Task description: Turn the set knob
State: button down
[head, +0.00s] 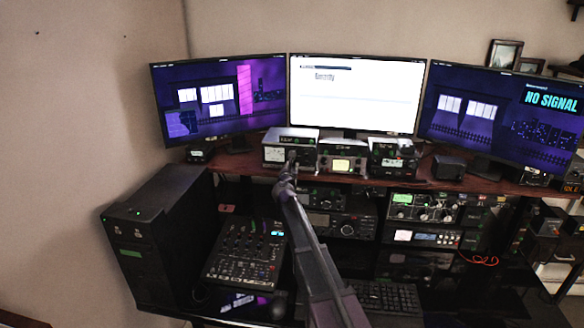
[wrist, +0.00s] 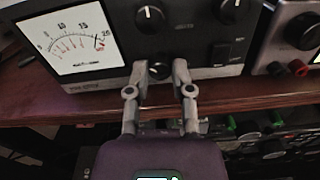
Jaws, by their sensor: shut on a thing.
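A grey metal unit with a white needle meter (wrist: 72,42) fills the upper wrist view. My gripper (wrist: 159,70) is shut on this low knob, one grey fingertip on each side. I take it as the set knob; I cannot read its label. In the head view my gripper (head: 291,163) reaches the front of the left unit (head: 291,134) on the shelf and hides part of its face.
Two more units stand to the right, one with a yellow meter (head: 342,164) and one darker unit (head: 394,160). Monitors (head: 356,92) stand behind; a mixer (head: 245,252) and radios (head: 341,225) sit below.

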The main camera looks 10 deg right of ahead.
jog(key=shift+m, duration=1.8)
jog(key=c, duration=0.5)
grip_release()
jog(key=v, duration=1.2)
